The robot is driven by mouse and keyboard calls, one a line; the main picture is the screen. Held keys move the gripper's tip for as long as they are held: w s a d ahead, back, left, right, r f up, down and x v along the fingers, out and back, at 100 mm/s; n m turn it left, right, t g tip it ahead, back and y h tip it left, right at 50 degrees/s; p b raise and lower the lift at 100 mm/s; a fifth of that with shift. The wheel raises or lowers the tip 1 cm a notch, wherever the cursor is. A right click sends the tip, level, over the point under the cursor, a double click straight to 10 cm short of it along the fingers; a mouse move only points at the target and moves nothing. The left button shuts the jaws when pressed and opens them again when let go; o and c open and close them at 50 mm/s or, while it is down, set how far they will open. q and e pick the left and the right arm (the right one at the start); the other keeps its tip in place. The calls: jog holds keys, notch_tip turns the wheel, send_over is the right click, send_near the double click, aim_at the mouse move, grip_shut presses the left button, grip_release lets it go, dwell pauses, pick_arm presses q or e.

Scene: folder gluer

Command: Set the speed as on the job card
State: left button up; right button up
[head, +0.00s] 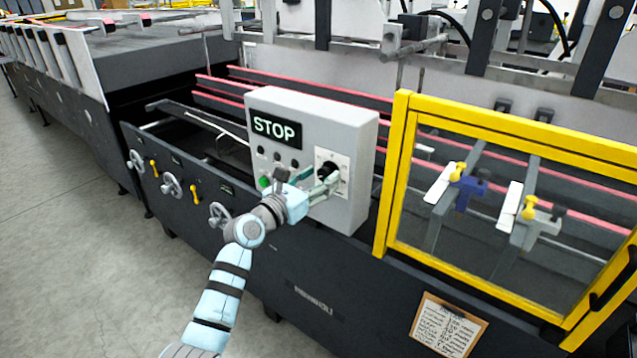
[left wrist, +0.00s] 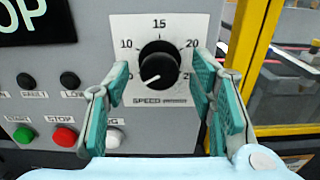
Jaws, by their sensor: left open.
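The black speed knob (head: 327,170) sits on a white dial plate at the right of the grey control box (head: 360,160). In the left wrist view the knob (left wrist: 158,66) has a white pointer line aimed down and left. The scale shows 10, 15 and 20; the lowest and highest marks are partly hidden by my fingers. My left gripper (left wrist: 160,78) is open, its green-padded fingers on either side of the knob, with visible gaps. The job card (head: 447,325) is on a brown clipboard low on the machine front; its handwriting is too small to read surely. My right gripper is out of view.
The box's display (head: 276,129) reads STOP. In the left wrist view, a green button (left wrist: 23,135) and a red button (left wrist: 65,136) lie left of the fingers. A yellow-framed guard (head: 397,175) stands close to the box's right. Handwheels (head: 172,186) line the machine's left front.

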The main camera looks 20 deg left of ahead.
pick_arm(q)
jog(key=shift+w+r, duration=0.1)
jog(key=c, duration=1.1)
